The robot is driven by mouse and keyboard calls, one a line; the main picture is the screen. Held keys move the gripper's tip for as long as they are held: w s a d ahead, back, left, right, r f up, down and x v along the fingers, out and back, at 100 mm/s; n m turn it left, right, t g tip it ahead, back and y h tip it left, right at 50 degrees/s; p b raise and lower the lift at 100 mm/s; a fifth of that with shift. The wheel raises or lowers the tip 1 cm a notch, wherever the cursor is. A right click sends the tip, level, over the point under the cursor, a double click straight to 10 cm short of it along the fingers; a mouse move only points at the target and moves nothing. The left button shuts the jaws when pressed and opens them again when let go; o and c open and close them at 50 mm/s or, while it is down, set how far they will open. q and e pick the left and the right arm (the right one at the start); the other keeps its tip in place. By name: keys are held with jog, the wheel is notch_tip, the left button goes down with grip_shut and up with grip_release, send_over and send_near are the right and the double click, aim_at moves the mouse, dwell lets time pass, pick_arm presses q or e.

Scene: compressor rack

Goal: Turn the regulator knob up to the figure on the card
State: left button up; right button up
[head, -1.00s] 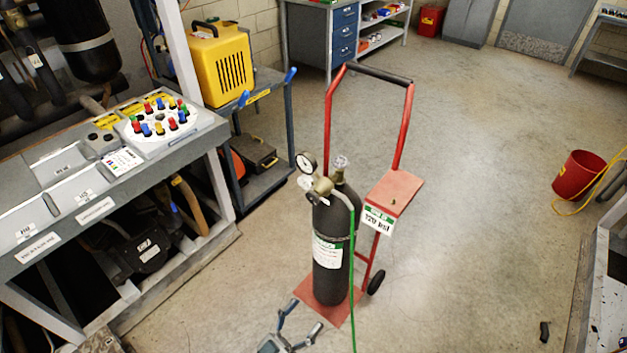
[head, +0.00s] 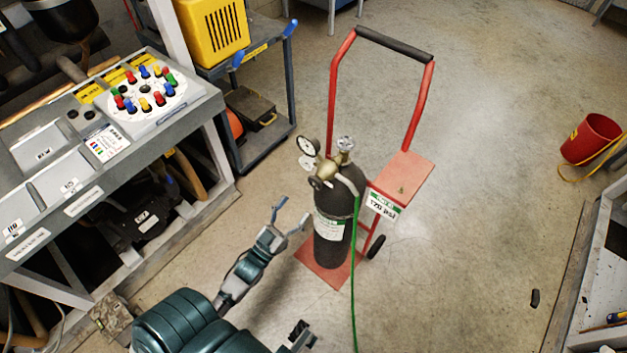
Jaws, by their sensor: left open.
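The black gas cylinder (head: 331,245) stands upright on a red hand truck (head: 318,268). The brass regulator (head: 328,170) is at its top, with a dark round knob (head: 316,183) on the front left. A white-faced gauge (head: 308,145) sits above the knob; its needle reading is too small to tell. The card (head: 382,207) hangs below the truck's red shelf and seems to read 120 psi. My left gripper (head: 295,210) is open and empty, left of the cylinder and below the knob, apart from both in this view.
A grey bench (head: 205,108) with a board of coloured knobs (head: 147,92) stands at left. A cart (head: 270,142) carries a yellow machine (head: 213,30). A green hose (head: 353,285) runs from the regulator to the floor. Floor right of the truck is mostly clear.

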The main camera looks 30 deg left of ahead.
aim_at(313, 185)
pick_arm(q)
jog(key=x, duration=0.6)
jog(key=d+x, duration=0.1)
jog(key=x, duration=0.2)
jog(key=shift+r, duration=0.15)
jog(key=shift+w, duration=0.15)
jog(key=shift+a, duration=0.3)
jog(key=c, duration=0.3)
jog(key=shift+d, duration=0.15)
jog(key=c, duration=0.9)
jog(key=shift+r, duration=0.15)
jog(key=shift+m+h+p, duration=0.3)
jog(key=shift+m+h, duration=0.3)
jog(key=shift+m, duration=0.3)
pick_arm(e)
jog(key=shift+s+d+f+g, duration=0.15)
jog(key=shift+s+d+g, duration=0.15)
jog(key=shift+s, duration=0.2)
jog(key=shift+s+d+f+g, duration=0.2)
jog(key=shift+s+d, duration=0.1)
jog(key=shift+s, duration=0.2)
